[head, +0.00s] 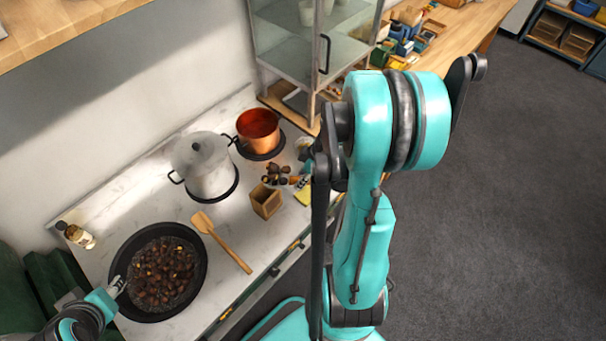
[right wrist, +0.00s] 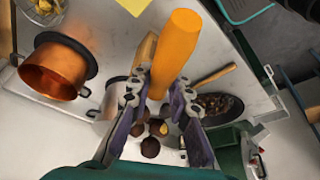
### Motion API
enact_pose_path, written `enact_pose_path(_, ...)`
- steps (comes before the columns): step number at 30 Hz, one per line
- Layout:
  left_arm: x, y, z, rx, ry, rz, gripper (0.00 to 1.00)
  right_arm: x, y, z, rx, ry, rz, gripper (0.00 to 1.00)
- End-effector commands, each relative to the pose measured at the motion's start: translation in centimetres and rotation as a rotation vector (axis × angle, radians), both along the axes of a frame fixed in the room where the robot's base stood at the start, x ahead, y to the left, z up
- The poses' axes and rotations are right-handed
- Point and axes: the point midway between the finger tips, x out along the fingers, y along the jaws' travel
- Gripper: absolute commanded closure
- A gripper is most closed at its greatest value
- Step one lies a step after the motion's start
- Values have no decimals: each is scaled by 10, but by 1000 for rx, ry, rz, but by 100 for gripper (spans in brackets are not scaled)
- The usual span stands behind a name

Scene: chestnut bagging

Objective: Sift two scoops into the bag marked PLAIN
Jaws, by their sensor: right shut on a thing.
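My right gripper (head: 304,180) is shut on an orange handle (right wrist: 178,45), held above the counter. A cluster of chestnuts (head: 278,173) sits at its far end, also in the right wrist view (right wrist: 152,138); the sieve or scoop beneath is too unclear to make out. A brown square open-topped container (head: 267,201) stands just below it; I see no mark on it, and no readable PLAIN label shows. A black pan (head: 196,238) full of chestnuts (head: 160,273) is at the left. My left gripper (head: 113,287) is at the pan's left rim; its jaws are unclear.
A grey lidded pot (head: 203,165) and a copper pot (head: 258,130) stand behind. A wooden spatula (head: 222,243) lies between pan and container. A small bottle (head: 76,235) is at left. A glass cabinet (head: 310,45) rises behind my right arm.

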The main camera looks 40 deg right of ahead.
Motion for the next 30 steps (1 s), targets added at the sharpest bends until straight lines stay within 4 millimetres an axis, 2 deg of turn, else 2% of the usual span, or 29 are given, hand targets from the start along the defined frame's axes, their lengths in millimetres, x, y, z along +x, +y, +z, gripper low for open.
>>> enact_pose_path(1, 0, 0, 12, 0, 0, 0, 60, 4, 4, 5, -34, 47, 11, 100)
enact_pose_path(3, 0, 0, 21, 0, 0, 0, 60, 6, 5, 10, -63, 93, 8, 100)
enact_pose_path(16, 0, 0, 72, 0, 0, 0, 60, 31, 21, 48, -280, 399, 7, 100)
enact_pose_path(30, 0, 0, 44, 0, 0, 0, 60, 62, 42, 65, -489, 709, 1, 100)
